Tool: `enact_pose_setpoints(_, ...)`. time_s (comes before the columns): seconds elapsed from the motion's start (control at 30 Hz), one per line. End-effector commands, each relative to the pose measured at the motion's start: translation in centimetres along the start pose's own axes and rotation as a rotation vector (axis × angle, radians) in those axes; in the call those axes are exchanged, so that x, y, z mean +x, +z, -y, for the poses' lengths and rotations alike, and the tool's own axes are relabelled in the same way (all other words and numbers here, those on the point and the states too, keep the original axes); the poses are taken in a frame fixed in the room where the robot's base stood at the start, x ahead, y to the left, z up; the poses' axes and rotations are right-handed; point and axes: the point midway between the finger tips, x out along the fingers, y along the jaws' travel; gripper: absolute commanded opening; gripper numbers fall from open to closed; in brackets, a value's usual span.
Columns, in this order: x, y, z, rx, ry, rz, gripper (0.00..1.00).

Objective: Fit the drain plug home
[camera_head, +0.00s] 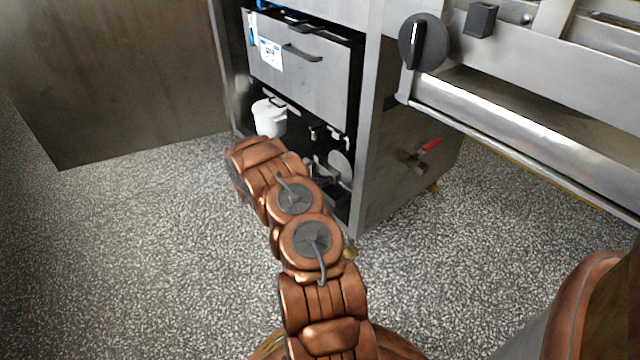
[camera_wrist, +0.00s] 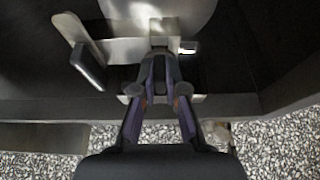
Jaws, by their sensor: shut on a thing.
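My gripper (camera_wrist: 160,62) points into the low compartment of the steel cabinet (camera_head: 375,165). In the wrist view its two dark fingers come together on a small grey piece (camera_wrist: 164,30), which I take to be the drain plug. Most of this piece is hidden by the fingertips, and it sits in front of a pale metal plate (camera_wrist: 122,50). I cannot tell whether it touches the plate or how deep it sits. In the head view the gripper is small and dark among the fittings, partly hidden by my arm.
A dark handle-like bar (camera_wrist: 88,66) sticks out left of the fingers. A white pot (camera_head: 269,117) stands in the compartment, under a grey drawer front (camera_head: 305,68) with a handle. A red-handled lever (camera_head: 431,145) projects from the cabinet's side. The speckled floor (camera_head: 150,250) is clear at left.

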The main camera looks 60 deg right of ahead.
Motion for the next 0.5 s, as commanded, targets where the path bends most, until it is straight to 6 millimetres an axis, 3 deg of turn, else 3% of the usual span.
enact_pose_setpoints(0.47, 0.94, 0.4, 0.03, 0.0, 0.0, 0.001, 0.0)
enact_pose_setpoints(0.5, 0.94, 0.42, 0.01, 0.0, 0.0, 0.001, 0.14)
